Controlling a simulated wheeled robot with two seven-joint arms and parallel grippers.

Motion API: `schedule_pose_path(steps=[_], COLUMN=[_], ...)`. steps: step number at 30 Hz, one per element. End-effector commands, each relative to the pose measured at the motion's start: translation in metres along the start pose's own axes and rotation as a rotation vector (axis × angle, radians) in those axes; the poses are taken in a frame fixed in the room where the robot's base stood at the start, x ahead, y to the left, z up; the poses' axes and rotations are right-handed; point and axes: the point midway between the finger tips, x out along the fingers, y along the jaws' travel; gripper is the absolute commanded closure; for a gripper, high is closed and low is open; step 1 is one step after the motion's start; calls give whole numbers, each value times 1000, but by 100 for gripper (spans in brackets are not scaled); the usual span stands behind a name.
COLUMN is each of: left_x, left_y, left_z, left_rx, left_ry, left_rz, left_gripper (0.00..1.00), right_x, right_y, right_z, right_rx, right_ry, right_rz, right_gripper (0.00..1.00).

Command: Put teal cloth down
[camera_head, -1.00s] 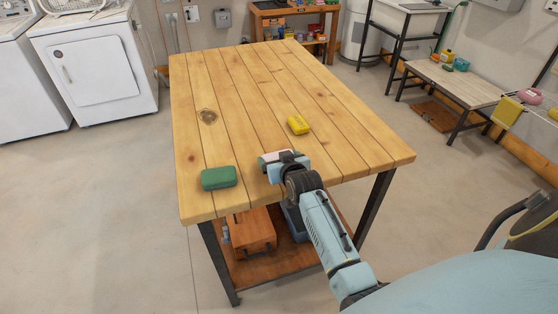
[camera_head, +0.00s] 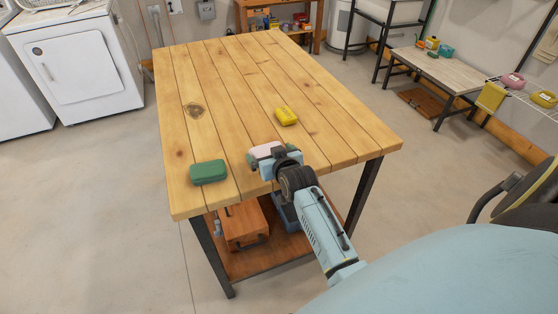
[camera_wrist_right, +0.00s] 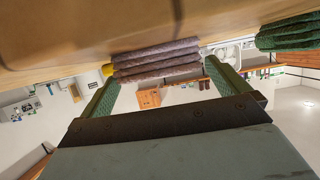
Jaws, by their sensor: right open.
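A green folded cloth (camera_head: 208,172), the closest in colour to teal on the big table, lies near its front left edge. It also shows at the upper right of the right wrist view (camera_wrist_right: 288,36). A pinkish-grey folded cloth (camera_head: 266,150) lies on the table right at my right gripper (camera_head: 267,163). In the right wrist view this cloth (camera_wrist_right: 157,62) sits ahead of and between the two green-padded fingers (camera_wrist_right: 168,85), which are spread apart. Whether they touch it I cannot tell. My left gripper is not in view.
A yellow folded cloth (camera_head: 286,116) lies farther back on the wooden table (camera_head: 240,80). The table's middle and back are clear. An orange-brown case (camera_head: 240,226) stands on the lower shelf. A low bench (camera_head: 440,72) at right holds small items.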

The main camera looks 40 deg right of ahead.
Motion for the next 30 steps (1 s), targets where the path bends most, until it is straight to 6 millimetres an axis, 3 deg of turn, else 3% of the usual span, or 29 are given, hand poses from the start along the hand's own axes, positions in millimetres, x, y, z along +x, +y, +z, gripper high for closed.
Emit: schedule_pose_path(steps=[6, 12, 18, 30], left_x=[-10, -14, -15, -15], left_y=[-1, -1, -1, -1], left_z=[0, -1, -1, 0], left_rx=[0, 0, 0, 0], left_ry=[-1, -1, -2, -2], left_rz=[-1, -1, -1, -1], left_gripper=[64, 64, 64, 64], right_x=[-47, -78, -91, -92], right_y=[-1, 0, 0, 0], right_z=[0, 0, 0, 0], right_rx=[0, 1, 0, 1], right_ry=[-2, -2, -1, 0], right_rz=[-1, 0, 0, 0], right_gripper=[0, 0, 0, 0])
